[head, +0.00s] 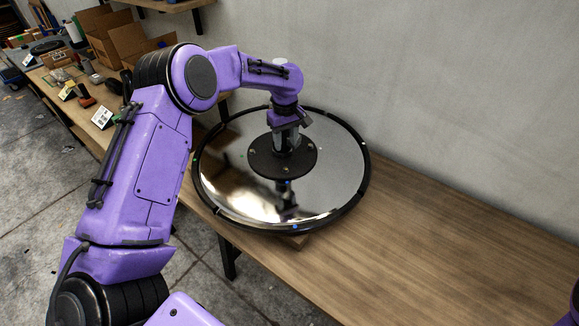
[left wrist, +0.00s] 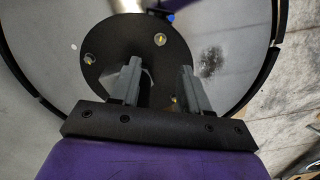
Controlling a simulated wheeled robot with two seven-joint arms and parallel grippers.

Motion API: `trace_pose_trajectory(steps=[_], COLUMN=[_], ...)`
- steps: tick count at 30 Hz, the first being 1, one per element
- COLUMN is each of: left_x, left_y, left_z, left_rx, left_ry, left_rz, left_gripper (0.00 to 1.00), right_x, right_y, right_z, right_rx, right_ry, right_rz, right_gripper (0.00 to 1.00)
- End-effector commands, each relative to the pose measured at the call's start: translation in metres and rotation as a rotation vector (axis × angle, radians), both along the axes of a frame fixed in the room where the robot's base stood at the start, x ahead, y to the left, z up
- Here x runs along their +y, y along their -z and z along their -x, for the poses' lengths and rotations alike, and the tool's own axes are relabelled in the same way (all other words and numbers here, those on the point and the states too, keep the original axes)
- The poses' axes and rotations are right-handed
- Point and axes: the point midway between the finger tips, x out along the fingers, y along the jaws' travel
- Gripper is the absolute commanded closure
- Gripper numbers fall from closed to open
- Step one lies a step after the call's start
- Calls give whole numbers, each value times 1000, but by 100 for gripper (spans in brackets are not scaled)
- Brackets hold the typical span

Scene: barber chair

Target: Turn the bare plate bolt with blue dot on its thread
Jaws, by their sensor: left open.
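A black round plate (head: 264,165) sits at the middle of a mirror-like disc (head: 225,165) with a black rim. Several bolts sit on the plate; one (left wrist: 160,39) lies near its edge, close to a blue dot (left wrist: 171,17). I cannot tell any thread marking. The blue dot appears by the plate's near edge in the head view (head: 288,184). My left gripper (left wrist: 160,70) is open over the plate, its fingers apart with nothing clearly between them. My right gripper is out of view.
The disc rests on a wooden bench (head: 440,240) against a grey wall. The bench is clear to the right. Cardboard boxes (head: 105,38), tools and small cards (head: 102,117) stand at the far left. Another blue mark (head: 295,227) is on the disc's near rim.

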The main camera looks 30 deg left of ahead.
Motion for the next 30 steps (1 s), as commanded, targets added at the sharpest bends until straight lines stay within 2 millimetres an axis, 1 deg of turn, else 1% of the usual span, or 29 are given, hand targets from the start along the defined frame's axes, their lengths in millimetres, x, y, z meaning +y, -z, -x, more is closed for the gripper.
trace_pose_trajectory(steps=[1,5,8,12,15,18,22,28,29,30], left_x=[2,5,8,9,9,8,7,7,6,6], left_y=[7,19,39,71,90,103,111,111,111,111], left_z=[0,2,5,5,5,4,4,3,3,3], left_rx=[1,5,7,6,4,3,2,1,1,1], left_ry=[-2,-8,-13,-15,-15,-14,-11,-10,-10,-10], left_rz=[0,1,1,0,1,-1,0,0,0,0], left_gripper=[54,54,54,54,54,54,54,54,61,74], right_x=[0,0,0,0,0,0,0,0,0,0], right_y=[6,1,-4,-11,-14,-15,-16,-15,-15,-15], right_z=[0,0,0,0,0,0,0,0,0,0], right_rx=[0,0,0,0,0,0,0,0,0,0], right_ry=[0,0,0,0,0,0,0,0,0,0], right_rz=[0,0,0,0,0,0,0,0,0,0], right_gripper=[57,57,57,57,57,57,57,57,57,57])
